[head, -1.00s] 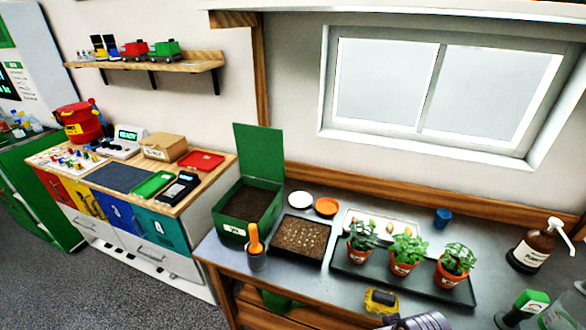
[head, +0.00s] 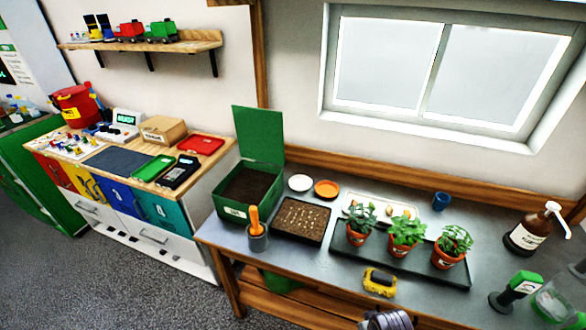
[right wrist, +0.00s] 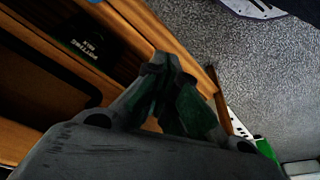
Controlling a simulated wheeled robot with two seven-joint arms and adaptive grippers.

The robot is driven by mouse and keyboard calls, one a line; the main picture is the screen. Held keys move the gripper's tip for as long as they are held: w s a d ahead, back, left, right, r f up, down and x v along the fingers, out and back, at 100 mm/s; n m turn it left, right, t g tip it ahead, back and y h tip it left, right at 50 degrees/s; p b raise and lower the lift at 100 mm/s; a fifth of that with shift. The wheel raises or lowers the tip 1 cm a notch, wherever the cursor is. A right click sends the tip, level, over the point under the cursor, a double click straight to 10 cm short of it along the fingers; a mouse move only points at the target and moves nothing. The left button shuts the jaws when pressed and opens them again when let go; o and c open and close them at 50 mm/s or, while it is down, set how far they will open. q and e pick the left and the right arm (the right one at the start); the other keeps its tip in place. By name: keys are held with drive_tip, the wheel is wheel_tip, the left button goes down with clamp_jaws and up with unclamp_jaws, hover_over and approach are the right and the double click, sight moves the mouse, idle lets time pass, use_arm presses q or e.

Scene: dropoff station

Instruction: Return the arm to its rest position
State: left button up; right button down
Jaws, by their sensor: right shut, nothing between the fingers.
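My right gripper (right wrist: 176,78) shows in the right wrist view, with its dark fingers together and nothing between them. It points toward the wooden frame and lower shelf of a bench, with grey floor to the right. My left gripper is in neither view.
A black bag (right wrist: 85,40) lies on the lower shelf. Floor (head: 140,290) left of the bench is clear.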

drive_tip(key=s+d+f+g, duration=0.1)
drive_tip(key=s+f, duration=0.3)
drive_tip(key=f, duration=0.8)
drive_tip(key=s+f, duration=0.4)
drive_tip(key=f, duration=0.8)
drive_tip(key=s+d+f, duration=0.1)
drive_tip(key=s+f, duration=0.5)
drive_tip(key=s, duration=0.3)
drive_tip(key=s+d+f+g, duration=0.1)
drive_tip(key=s+d+f, duration=0.1)
drive_tip(key=s+f, duration=0.5)
drive_tip(key=s, duration=0.2)
drive_tip(key=shift+s+d+f, duration=0.25)
drive_tip(key=shift+s, duration=0.15)
